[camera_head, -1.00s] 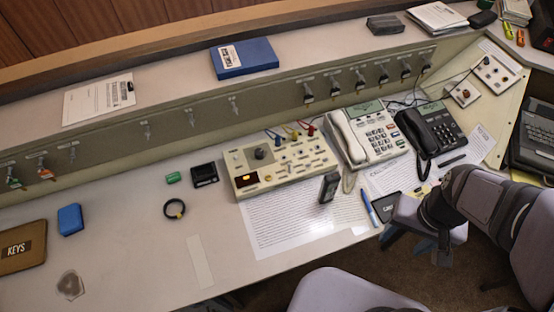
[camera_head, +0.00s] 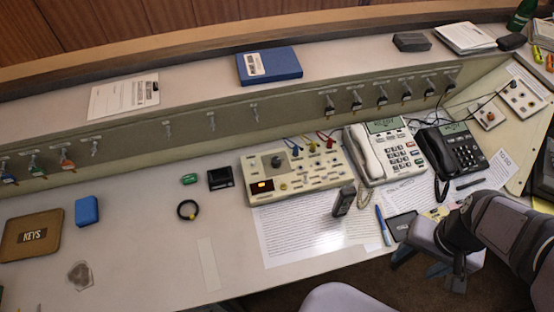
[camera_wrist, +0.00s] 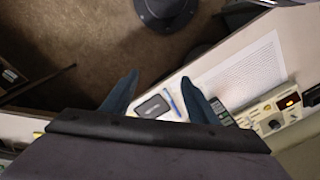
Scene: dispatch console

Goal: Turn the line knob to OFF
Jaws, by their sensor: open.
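A beige control box (camera_head: 294,174) stands on the desk, left of the phones. Its top carries a dark round knob (camera_head: 277,161), several small switches and a lit orange display. I cannot read its labels, so I cannot tell whether this is the line knob or where it points. My gripper (camera_head: 430,268) is open and empty past the desk's front edge, to the lower right of the box. In the wrist view my gripper (camera_wrist: 160,78) shows both fingers spread apart. The box (camera_wrist: 262,109) and its knob (camera_wrist: 274,124) lie to their right, well away from them.
A white phone (camera_head: 392,155) and black phone (camera_head: 454,150) stand right of the box. A dark upright handset (camera_head: 343,201), printed sheet (camera_head: 295,235), blue pen (camera_head: 383,226) and black pad (camera_head: 402,226) lie in front. Small knobs (camera_head: 517,85) sit on the right panel.

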